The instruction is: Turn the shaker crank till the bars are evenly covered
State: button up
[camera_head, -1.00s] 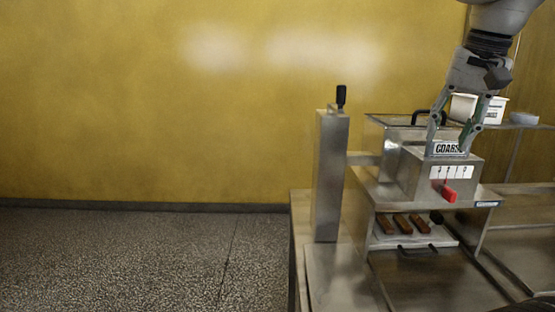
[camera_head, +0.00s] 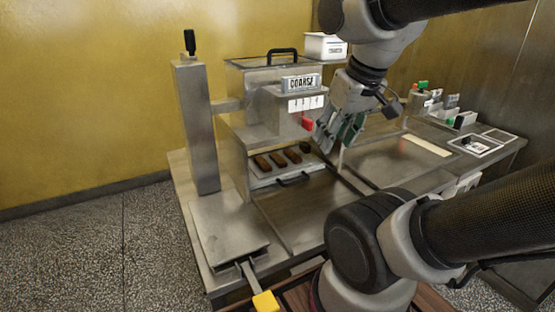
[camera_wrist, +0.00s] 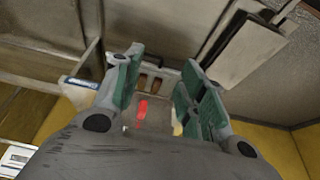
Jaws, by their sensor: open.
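The steel shaker machine (camera_head: 240,95) carries a COARSE plate (camera_head: 301,83), a small scale and a red lever (camera_head: 307,124). To its left a steel post (camera_head: 196,130) has a black crank knob (camera_head: 190,42) upright on top. Three brown bars (camera_head: 278,159) lie in a row on the tray (camera_head: 262,183) under the machine; their covering is too small to judge. My gripper (camera_head: 333,148) is open and empty, just right of the red lever in the head view. In the wrist view, the red lever (camera_wrist: 142,110) and bars (camera_wrist: 157,85) show between the fingers (camera_wrist: 162,62).
A flat steel plate (camera_head: 228,232) lies at the front left of the bench, near a yellow-ended handle (camera_head: 265,301). A white tub (camera_head: 325,46) stands behind the machine. Small bottles and boxes (camera_head: 440,104) stand at the right. The bench front is mostly clear.

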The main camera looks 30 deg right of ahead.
notch_tip(320, 180, up, 26)
jog(key=n+g, duration=0.4)
jog(key=n, duration=0.9)
send_over(191, 52)
jog(key=shift+w+d+f, duration=0.15)
jog(key=shift+w+d, duration=0.1)
jog(key=shift+a, duration=0.2)
notch_tip(191, 52, down, 8)
jog(key=shift+r, duration=0.2)
jog(key=shift+c, duration=0.2)
grip_shut()
